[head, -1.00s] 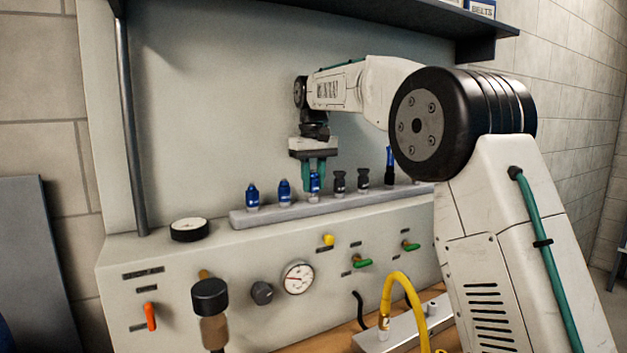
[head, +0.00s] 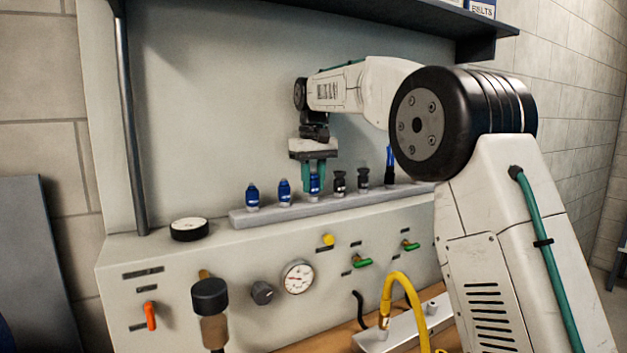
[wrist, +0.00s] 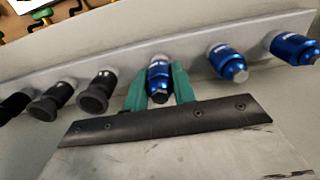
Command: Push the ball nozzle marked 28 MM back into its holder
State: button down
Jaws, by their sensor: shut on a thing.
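A blue nozzle (head: 314,184) stands upright in the grey holder rail (head: 268,216), third from the left in the head view. My gripper (head: 315,178) has its green fingers around it from above and is shut on it. In the wrist view the same blue nozzle (wrist: 159,82) sits between the two green fingertips (wrist: 159,88), with the rail (wrist: 198,42) behind it. The marking on the nozzle is too small to read, so I cannot confirm 28 MM. I cannot tell how deep it sits.
Two blue nozzles (head: 284,193) stand left of my gripper in the rail. Dark nozzles (head: 340,184) stand close on its right, with a taller blue-and-black one (head: 390,168) beyond. A dark shelf (head: 400,25) hangs above.

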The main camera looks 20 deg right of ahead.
jog(key=shift+f, duration=0.25)
jog(key=c, duration=1.1)
grip_release()
notch_tip(320, 180, up, 8)
jog(key=shift+f, duration=0.15)
